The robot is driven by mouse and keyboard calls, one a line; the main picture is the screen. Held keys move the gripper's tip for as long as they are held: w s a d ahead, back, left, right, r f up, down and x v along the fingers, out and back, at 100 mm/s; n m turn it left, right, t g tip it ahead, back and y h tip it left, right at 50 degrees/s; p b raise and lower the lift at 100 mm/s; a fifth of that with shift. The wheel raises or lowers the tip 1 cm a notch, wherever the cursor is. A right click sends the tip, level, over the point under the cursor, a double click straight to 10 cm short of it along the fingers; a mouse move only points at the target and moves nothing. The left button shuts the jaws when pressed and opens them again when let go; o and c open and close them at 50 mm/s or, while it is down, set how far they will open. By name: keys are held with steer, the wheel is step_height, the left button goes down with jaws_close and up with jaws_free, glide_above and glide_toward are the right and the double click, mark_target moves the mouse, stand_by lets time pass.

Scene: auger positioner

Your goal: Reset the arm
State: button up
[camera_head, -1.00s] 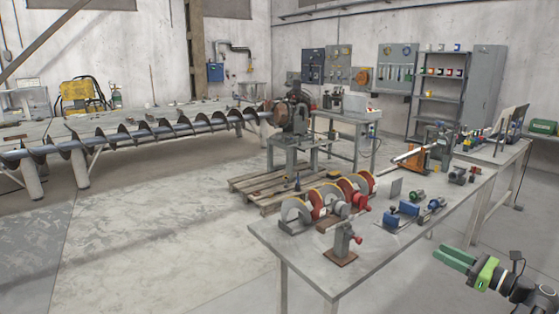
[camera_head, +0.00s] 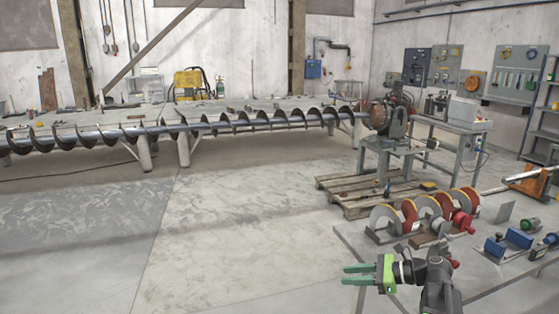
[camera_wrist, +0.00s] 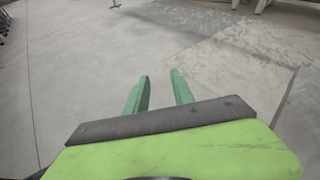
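My gripper (camera_head: 357,275) is at the bottom of the head view, with green fingers pointing left. It is held in front of the near left edge of the grey work table (camera_head: 353,240). In the wrist view its two green fingers (camera_wrist: 160,82) stand apart with bare floor between them. It is open and empty. Nothing touches the fingers.
A long auger (camera_head: 230,124) runs along the back left on stands to a positioner (camera_head: 391,115). A wooden pallet (camera_head: 350,196) lies on the floor before it. Red and yellow discs (camera_head: 432,210) stand on the work table. The concrete floor (camera_head: 215,230) left of the gripper is clear.

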steer(key=s+a+f+n+g+h, duration=0.2)
steer(key=a+f+n+g, duration=0.3)
steer(key=a, duration=0.8)
steer(key=s+a+f+n+g+h, duration=0.1)
steer(key=s+a+f+n+h, duration=0.45)
steer(key=f+n, duration=0.4)
steer(key=s+d+n+h, duration=0.1)
steer(key=d+n+h, duration=0.4)
steer(key=d+n, duration=0.35)
step_height(320, 180, up, 12)
steer(key=m+p, duration=0.1)
steer(key=p, duration=1.1)
steer(key=shift+s+d+p, duration=0.15)
steer(key=shift+d+p, duration=0.15)
steer(key=shift+d, duration=0.05)
